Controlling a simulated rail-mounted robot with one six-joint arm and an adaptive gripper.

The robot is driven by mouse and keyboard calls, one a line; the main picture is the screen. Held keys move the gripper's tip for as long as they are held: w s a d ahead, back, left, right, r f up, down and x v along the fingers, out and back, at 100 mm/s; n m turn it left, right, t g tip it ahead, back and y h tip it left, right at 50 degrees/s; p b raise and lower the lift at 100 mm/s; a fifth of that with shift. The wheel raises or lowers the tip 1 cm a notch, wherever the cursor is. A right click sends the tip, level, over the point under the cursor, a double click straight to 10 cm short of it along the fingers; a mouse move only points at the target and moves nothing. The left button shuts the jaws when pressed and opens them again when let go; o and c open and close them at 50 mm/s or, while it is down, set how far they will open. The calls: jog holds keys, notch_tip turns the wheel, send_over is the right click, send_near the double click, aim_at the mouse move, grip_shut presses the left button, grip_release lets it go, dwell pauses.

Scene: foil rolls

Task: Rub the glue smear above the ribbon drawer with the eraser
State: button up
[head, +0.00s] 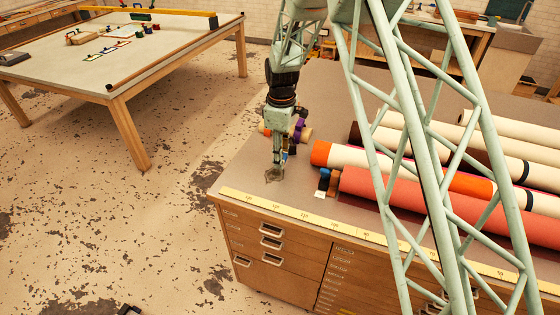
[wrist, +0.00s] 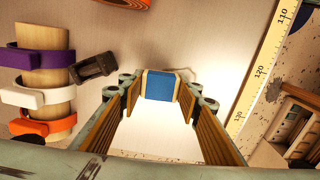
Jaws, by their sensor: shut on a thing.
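My gripper (head: 276,174) points down over the near left part of the cabinet top (head: 245,178). In the wrist view its two wood-lined fingers (wrist: 160,92) are closed on a small blue block with pale ends, which looks like the eraser (wrist: 160,85). The eraser sits at the fingertips; I cannot tell whether it touches the surface. No glue smear can be made out for certain. The cabinet front has several drawers with metal pulls (head: 270,243); their labels are too small to read, so I cannot tell which is the ribbon drawer.
A yellow ruler strip (head: 285,209) runs along the front edge. Large rolls (head: 400,190) lie to the right of my gripper. A wooden post with purple, white and orange bands (wrist: 45,90) and a dark clip (wrist: 93,66) lie to the left in the wrist view.

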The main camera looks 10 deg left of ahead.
jog(key=shift+w+r, duration=0.2)
jog(key=shift+r, duration=0.2)
jog(key=shift+s+r+p, duration=0.1)
jog(key=shift+r+p, duration=0.7)
jog(key=shift+r, duration=1.2)
